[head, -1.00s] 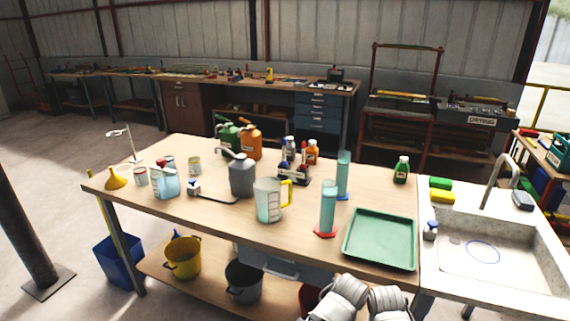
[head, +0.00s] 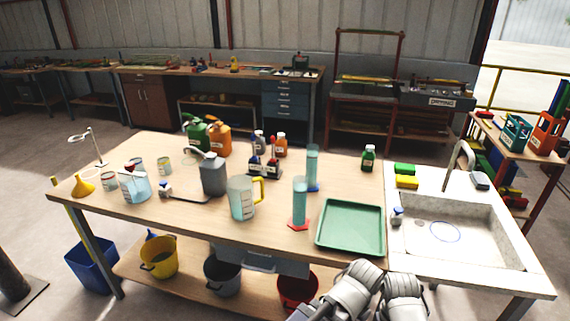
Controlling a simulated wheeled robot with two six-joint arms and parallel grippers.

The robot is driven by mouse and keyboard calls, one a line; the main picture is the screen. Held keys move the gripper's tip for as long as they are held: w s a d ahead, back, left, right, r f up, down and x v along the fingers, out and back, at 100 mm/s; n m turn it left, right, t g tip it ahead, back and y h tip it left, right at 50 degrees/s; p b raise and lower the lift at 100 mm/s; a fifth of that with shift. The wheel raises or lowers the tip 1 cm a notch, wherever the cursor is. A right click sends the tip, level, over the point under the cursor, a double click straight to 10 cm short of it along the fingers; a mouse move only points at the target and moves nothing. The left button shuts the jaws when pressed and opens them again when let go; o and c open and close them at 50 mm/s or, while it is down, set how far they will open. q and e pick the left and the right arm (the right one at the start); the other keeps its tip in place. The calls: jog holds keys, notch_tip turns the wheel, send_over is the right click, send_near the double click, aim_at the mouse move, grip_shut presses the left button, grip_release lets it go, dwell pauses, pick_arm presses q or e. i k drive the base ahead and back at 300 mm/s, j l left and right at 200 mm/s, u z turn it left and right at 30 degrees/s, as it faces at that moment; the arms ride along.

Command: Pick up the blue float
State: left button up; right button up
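I cannot pick out the blue float with certainty. A small blue-and-white piece (head: 165,188) lies on the workbench (head: 120,215), left of the grey can, at the end of a dark rod or cord. Another small blue-and-white object (head: 397,216) stands at the sink's left edge. A clear jug with a yellow handle (head: 241,198) and two bluish cylinders, one with a red base (head: 300,203) and one with a blue base (head: 312,167), stand on the bench. Grey links of my own show at the bottom, right of centre. No gripper fingers are visible.
A green tray (head: 351,228) lies at the bench's right front. The sink (head: 455,232) adjoins on the right, with green and yellow sponges (head: 406,182) behind. A grey can (head: 213,173) stands mid-bench. Buckets, including a yellow one (head: 158,258), stand on the lower shelf.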

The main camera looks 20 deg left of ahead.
aim_at(255, 158)
jog(key=j+z, duration=0.45)
jog(key=k+j+z, duration=0.1)
jog(key=j+z, duration=0.35)
jog(key=k+j+z, duration=0.1)
jog(key=j, duration=0.3)
jog(key=k+j, duration=0.15)
jog(key=j, duration=0.25)
jog(key=k+j+z, duration=0.15)
jog(key=j, duration=0.25)
jog(key=k+j+z, duration=0.1)
jog(key=j, duration=0.3)
jog(key=k+j+z, duration=0.1)
jog(key=k+j, duration=0.15)
jog(key=j, duration=0.1)
